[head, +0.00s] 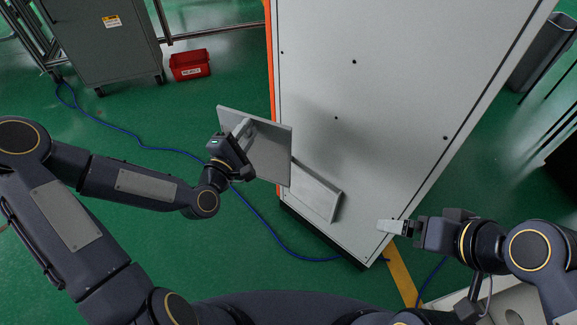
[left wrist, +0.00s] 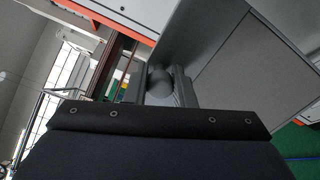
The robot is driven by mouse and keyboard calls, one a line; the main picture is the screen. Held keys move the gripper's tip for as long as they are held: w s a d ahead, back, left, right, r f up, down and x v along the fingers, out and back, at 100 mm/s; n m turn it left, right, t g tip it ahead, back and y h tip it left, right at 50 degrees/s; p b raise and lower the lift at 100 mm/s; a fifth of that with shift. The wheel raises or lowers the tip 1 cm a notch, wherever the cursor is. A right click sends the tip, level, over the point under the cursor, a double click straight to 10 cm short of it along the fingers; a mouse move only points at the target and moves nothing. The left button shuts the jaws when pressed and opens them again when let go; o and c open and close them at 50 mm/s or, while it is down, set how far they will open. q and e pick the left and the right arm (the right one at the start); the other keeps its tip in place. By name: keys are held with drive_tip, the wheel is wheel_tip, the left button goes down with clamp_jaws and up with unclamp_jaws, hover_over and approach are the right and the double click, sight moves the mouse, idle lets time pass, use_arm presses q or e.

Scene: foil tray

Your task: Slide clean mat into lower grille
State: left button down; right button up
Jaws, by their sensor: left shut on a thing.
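A flat, square grey panel, which looks like the clean mat (head: 272,150), is upright and tilted in front of the cabinet's left side. My left gripper (head: 243,130) is shut on it from the near left side. In the left wrist view its fingers (left wrist: 170,88) are close together, with a rounded grey shape between them. The lower grille (head: 316,190) is a shallow, pale frame low on the cabinet face, right of and below the mat. The mat hides its upper left end. My right gripper (head: 392,226) is right of the grille; its finger gap does not show.
The tall white cabinet (head: 390,90) with an orange left edge fills the middle. A blue cable (head: 275,233) runs over the green floor. A red bin (head: 190,65) and a grey wheeled cabinet (head: 100,40) stand at the back left. Floor left of the mat is mostly clear.

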sight(289, 148)
use_arm(q)
drive_tip(key=d+f+m+g+h+b, duration=0.1)
drive_tip(key=d+b, duration=0.1)
drive_tip(key=s+d+f+m+h+b, duration=0.1)
drive_tip(key=d+f+h+b, duration=0.1)
drive_tip(key=d+b, duration=0.1)
drive_tip(key=d+f+m+g+h+b, duration=0.1)
drive_tip(key=d+f+b, duration=0.1)
drive_tip(key=b, duration=0.1)
drive_tip(key=shift+s+d+f+g+h, duration=0.1)
drive_tip(key=shift+s+d+g+h, duration=0.05)
drive_tip(key=shift+d+g+h, duration=0.2)
drive_tip(key=shift+s+d+m+h+b, duration=0.25)
drive_tip(key=shift+d+m+b, duration=0.15)
drive_tip(key=shift+d+b, duration=0.2)
drive_tip(key=shift+w+d, duration=0.15)
drive_tip(key=shift+w, duration=0.05)
drive_tip(key=shift+x, duration=3.15)
use_arm(e)
wheel_tip(289, 148, down, 13)
drive_tip(key=shift+w+d+r, duration=0.15)
drive_tip(key=shift+w+d, duration=0.05)
drive_tip(key=shift+d, duration=0.05)
use_arm(q)
drive_tip(key=shift+b+x, duration=0.8)
drive_tip(key=shift+x, duration=1.65)
use_arm(e)
drive_tip(key=shift+f, duration=0.55)
use_arm(q)
drive_tip(key=shift+s+d+f, duration=0.1)
